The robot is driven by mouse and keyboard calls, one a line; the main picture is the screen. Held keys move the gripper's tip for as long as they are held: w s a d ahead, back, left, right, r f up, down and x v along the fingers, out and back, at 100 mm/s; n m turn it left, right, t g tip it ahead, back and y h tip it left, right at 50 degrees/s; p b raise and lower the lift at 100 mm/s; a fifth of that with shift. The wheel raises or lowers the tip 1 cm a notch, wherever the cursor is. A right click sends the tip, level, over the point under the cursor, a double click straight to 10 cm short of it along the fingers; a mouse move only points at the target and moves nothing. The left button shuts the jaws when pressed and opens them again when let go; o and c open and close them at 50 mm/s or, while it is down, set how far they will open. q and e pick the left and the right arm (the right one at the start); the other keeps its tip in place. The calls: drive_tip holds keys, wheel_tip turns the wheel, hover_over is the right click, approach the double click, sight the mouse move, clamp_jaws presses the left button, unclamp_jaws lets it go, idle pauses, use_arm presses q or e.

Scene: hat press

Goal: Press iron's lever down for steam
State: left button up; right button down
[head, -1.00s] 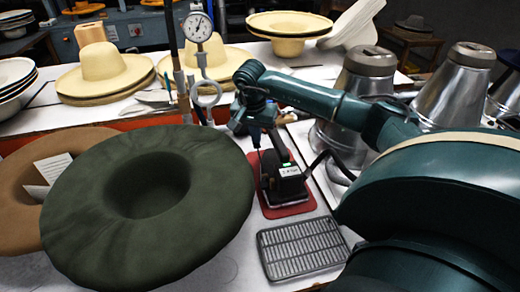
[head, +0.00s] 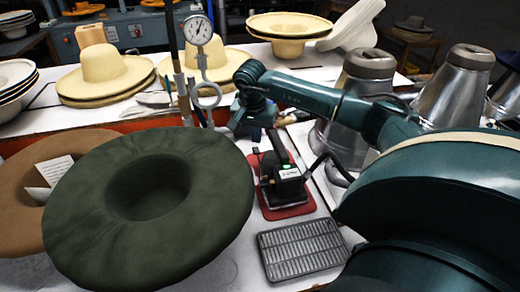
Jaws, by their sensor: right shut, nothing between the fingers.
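The iron (head: 284,188), black with a small green light and a white label, stands on a red pad (head: 290,211) in the middle of the head view. Its dark lever (head: 277,147) rises from the top and slants up and back. My right gripper (head: 256,134) hangs from the teal arm that comes in from the right. It is shut and empty, just behind and left of the lever's upper end. Its fingertips are small and dark, and I cannot tell whether they touch the lever. My left gripper is out of view.
A large green felt hat (head: 215,215) lies left of the iron, partly over a brown hat (head: 20,180). A grey slotted rest (head: 300,250) lies in front. A pressure gauge (head: 197,29) on a pipe stands behind. Metal cones (head: 455,90) stand right.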

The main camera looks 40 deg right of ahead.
wheel_tip(320, 180, up, 5)
drive_tip(key=p, duration=0.3)
drive_tip(key=shift+r, duration=0.1)
idle(0.6)
